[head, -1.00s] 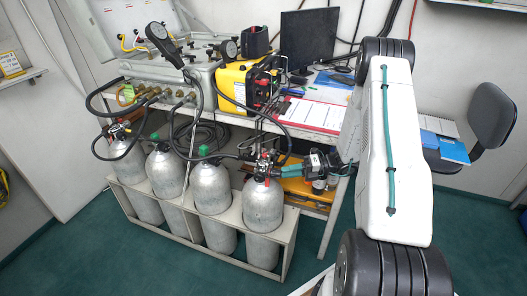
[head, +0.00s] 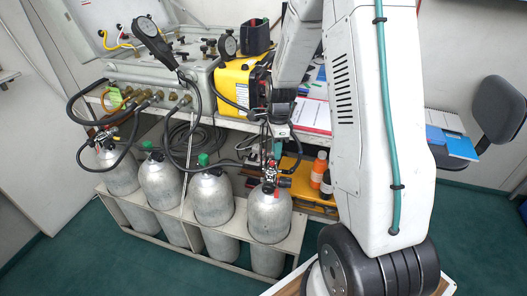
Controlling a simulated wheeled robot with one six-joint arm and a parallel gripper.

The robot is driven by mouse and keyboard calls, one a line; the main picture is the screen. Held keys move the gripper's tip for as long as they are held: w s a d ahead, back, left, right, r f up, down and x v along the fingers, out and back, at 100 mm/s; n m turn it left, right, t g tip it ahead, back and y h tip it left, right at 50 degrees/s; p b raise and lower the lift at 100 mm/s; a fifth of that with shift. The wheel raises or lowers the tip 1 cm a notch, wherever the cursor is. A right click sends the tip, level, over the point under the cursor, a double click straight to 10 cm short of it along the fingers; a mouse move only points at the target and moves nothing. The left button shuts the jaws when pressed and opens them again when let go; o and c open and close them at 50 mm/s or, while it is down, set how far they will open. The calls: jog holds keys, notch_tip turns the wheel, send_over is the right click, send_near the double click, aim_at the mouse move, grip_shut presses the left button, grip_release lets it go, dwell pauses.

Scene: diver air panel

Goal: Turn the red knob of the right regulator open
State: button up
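The right regulator (head: 271,176) sits on top of the rightmost grey cylinder (head: 269,214), with red parts showing on it and a black hose leading up and away. Its red knob is too small to make out clearly, and how far it is turned cannot be told. My gripper (head: 274,138) hangs just above this regulator, pointing down, with the wrist coming from above. The fingers are small and dark against the hoses, so their opening and any contact with the regulator cannot be told.
More grey cylinders (head: 212,196) stand to the left in the white rack (head: 150,236), two with green tops. Hoses run up to the grey air panel (head: 165,85). A yellow case (head: 236,82) stands on the bench behind my wrist. Orange bottles (head: 319,169) stand right of the regulator.

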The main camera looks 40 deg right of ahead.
aim_at(272, 162)
jog(key=shift+w+r+n+t+h, duration=0.3)
jog(key=shift+w+r+h, duration=0.15)
jog(key=shift+w, duration=0.35)
jog(key=shift+w+d, duration=0.15)
jog(key=shift+w, duration=0.1)
notch_tip(272, 162, down, 8)
jog(key=shift+w+r, duration=0.1)
jog(key=shift+r, duration=0.15)
grip_shut()
